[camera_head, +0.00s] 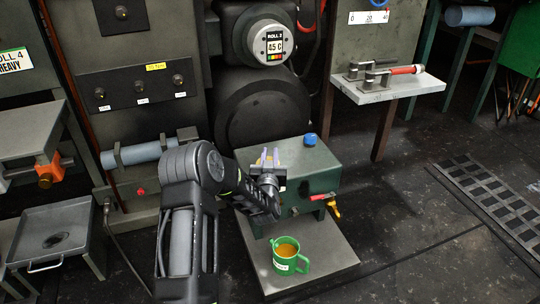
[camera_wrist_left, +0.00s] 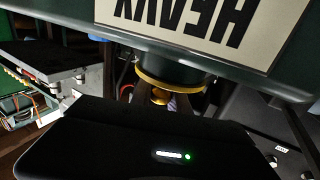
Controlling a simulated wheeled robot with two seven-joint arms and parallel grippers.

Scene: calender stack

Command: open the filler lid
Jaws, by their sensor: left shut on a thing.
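A dark green tank (camera_head: 312,170) stands on a grey base plate. The left wrist view shows a dark round part with a yellow ring, seemingly the filler lid (camera_wrist_left: 172,82), and a small brass knob (camera_wrist_left: 159,97) at the fingers. A green panel with an upside-down HEAVY label (camera_wrist_left: 195,20) is close above it. I cannot tell how far the lid is raised. My right gripper is not in view.
A blue cap (camera_head: 310,140) sits on the tank. A red-handled valve with a yellow spout (camera_head: 331,206) is on its right. A green mug of amber liquid (camera_head: 288,258) stands on the base plate (camera_head: 335,255). A shelf with a red-handled tool (camera_head: 385,90) is at back right.

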